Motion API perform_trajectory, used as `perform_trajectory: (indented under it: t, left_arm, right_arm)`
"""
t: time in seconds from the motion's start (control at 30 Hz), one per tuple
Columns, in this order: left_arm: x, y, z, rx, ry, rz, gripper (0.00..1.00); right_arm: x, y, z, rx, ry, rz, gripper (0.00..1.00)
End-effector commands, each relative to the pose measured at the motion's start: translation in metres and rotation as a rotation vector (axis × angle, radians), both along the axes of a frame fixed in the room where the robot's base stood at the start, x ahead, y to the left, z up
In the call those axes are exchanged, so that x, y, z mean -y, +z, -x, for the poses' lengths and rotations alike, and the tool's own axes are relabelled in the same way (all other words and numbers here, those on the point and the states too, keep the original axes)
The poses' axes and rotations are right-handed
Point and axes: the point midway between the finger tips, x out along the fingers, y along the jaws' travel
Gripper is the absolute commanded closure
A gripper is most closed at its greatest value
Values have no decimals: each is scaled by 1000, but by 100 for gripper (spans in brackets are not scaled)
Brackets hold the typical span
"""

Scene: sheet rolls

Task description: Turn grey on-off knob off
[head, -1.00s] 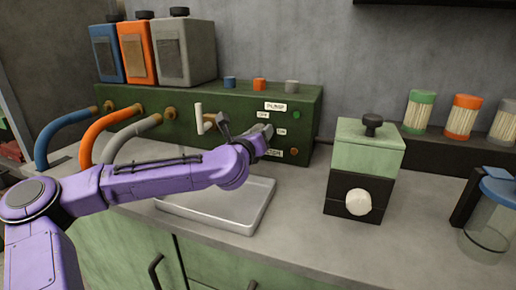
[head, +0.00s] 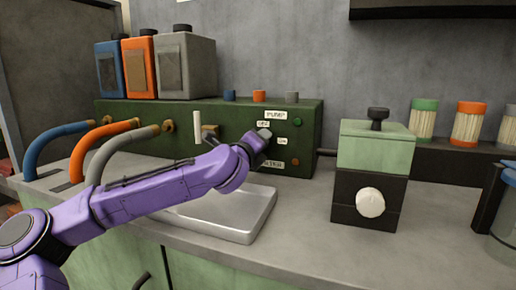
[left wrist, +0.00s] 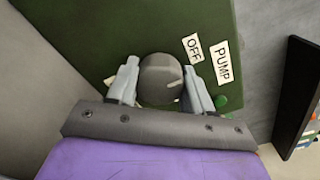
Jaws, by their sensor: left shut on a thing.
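The grey knob (left wrist: 160,78) sits on the dark green panel (left wrist: 90,40) in the left wrist view, with a small pale mark on its lower right side. My left gripper (left wrist: 160,84) has one finger on each side of the knob and is shut on it. The "OFF" label (left wrist: 194,48) and "PUMP" label (left wrist: 222,61) are right of the knob. In the head view my left gripper (head: 262,140) is at the panel front, mostly hiding the knob, between the "OFF" label (head: 263,124) and the "ON" label (head: 283,141). My right gripper is out of view.
A metal tray (head: 250,220) lies below my left arm. A white-handled tap (head: 197,127) and hoses (head: 60,135) are left on the panel. A green-and-black box with a white knob (head: 370,202) stands right. A green light (head: 297,141) is beside the labels.

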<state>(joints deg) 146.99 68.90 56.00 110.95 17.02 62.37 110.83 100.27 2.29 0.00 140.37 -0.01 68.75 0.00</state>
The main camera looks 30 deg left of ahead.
Motion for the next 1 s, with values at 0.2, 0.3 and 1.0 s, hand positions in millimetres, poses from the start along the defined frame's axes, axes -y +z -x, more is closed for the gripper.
perform_trajectory:
  t: [0.2,0.3,1.0]
  left_arm:
    - [-1,1,0,3,4,10,80]
    - [-1,1,0,3,3,9,80]
    - [10,2,44,7,-1,9,24]
  right_arm:
    - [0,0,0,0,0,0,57]
    - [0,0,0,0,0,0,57]
    - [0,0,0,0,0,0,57]
